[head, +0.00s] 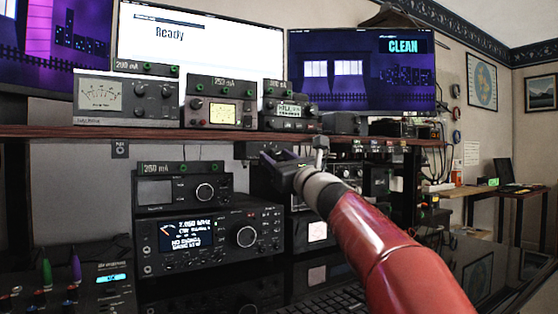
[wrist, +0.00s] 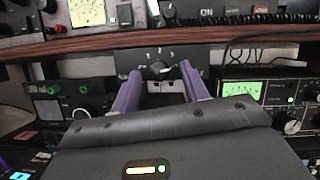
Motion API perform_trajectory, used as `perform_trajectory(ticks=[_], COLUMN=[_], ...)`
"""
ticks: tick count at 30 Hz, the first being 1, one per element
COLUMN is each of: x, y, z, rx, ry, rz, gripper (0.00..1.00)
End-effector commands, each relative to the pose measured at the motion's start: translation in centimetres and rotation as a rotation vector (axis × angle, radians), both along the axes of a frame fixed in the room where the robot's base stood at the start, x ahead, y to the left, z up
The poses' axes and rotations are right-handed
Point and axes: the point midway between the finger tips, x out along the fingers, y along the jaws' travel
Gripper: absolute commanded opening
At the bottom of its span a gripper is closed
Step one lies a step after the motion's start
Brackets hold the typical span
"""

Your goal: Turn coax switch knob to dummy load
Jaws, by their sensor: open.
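The coax switch appears to be the small dark box under the shelf, with a black knob (wrist: 159,70) on its face and small white marks above it. Its labels are too small to read, so I cannot tell its position. My gripper (wrist: 160,77) is open, its two purple fingers apart on the left and right of the knob in the wrist view. The knob shows between the fingertips; I cannot tell whether they touch it. In the head view my gripper (head: 280,157) is just below the shelf edge and hides much of the switch.
The wooden shelf (head: 200,133) runs just above my gripper. A radio with a lit display (head: 187,235) and a smaller tuner (head: 183,189) stand to the left. A unit with a green meter (wrist: 243,90) is to the right. A black cable hangs near it.

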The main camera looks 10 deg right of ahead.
Motion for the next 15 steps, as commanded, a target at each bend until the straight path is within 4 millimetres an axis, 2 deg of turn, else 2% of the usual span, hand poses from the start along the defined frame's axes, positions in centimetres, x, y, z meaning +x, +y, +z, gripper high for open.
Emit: perform_trajectory(ticks=[15], x=[-6.1], y=[-2.5], z=[-2.8], rx=[0.001], ry=[0.001], rz=[-0.002], gripper=[0.45])
